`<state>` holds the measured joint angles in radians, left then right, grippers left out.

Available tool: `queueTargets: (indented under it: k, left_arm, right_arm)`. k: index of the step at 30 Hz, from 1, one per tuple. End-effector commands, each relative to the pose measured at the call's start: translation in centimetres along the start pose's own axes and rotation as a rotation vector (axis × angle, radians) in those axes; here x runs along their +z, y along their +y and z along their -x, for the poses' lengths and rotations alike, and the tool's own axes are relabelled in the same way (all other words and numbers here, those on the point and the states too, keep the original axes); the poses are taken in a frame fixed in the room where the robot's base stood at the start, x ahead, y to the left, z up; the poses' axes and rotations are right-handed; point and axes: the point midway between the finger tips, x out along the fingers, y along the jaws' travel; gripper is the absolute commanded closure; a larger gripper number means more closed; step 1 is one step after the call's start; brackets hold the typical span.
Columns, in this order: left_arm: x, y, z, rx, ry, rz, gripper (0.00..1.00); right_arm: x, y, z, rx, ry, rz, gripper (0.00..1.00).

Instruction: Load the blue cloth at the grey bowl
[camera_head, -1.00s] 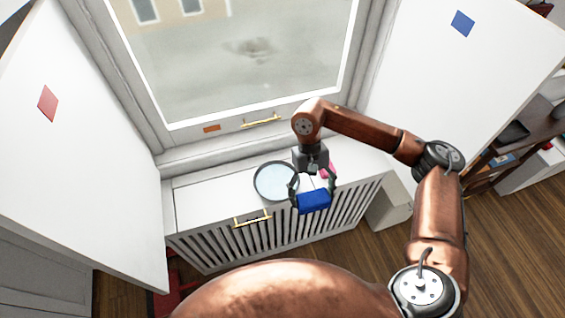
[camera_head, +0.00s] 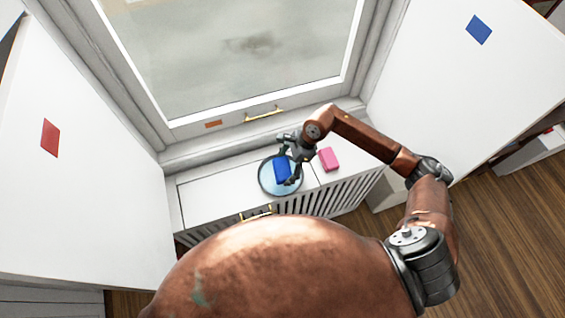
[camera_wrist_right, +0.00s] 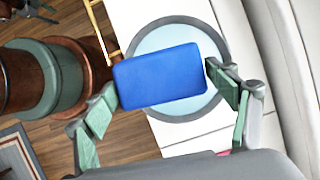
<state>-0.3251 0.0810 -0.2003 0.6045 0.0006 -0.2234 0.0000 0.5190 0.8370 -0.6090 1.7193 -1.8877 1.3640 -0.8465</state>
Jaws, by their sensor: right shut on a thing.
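The blue cloth (camera_head: 282,169) is a folded block held by my right gripper (camera_head: 287,168), over the grey bowl (camera_head: 267,187). In the right wrist view the cloth (camera_wrist_right: 160,76) sits between the two fingers of the gripper (camera_wrist_right: 163,82), and the bowl (camera_wrist_right: 190,31) shows behind it. The bowl is round with a pale blue inside and stands on the white ledge under the window. The cloth hides part of the bowl. I cannot tell whether the cloth touches it. My left gripper is not in view.
A pink block (camera_head: 328,159) lies on the ledge (camera_head: 215,193) to the right of the bowl. Brass handles (camera_head: 263,115) are on the window frame and ledge front. White panels stand at both sides. The ledge left of the bowl is clear.

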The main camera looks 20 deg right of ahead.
Motion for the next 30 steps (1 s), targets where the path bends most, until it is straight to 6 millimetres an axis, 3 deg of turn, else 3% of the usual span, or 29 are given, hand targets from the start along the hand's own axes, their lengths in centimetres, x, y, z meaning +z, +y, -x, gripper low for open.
queueTargets:
  k: [6, 11, 24, 30]
  left_arm:
    - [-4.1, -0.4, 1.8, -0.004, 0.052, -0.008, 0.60]
    - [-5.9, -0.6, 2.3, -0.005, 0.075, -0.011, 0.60]
    - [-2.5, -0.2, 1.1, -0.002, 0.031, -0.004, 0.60]
    - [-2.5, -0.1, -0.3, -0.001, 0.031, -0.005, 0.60]
  right_arm:
    - [0.4, -1.1, -0.9, -0.161, -0.002, -0.387, 0.40]
    - [0.3, -1.6, -1.2, -0.226, 0.000, -0.546, 0.40]
    - [-0.6, -1.8, -3.2, -0.247, 0.003, -0.604, 0.40]
    - [-1.4, -1.8, -5.1, -0.246, 0.003, -0.605, 0.40]
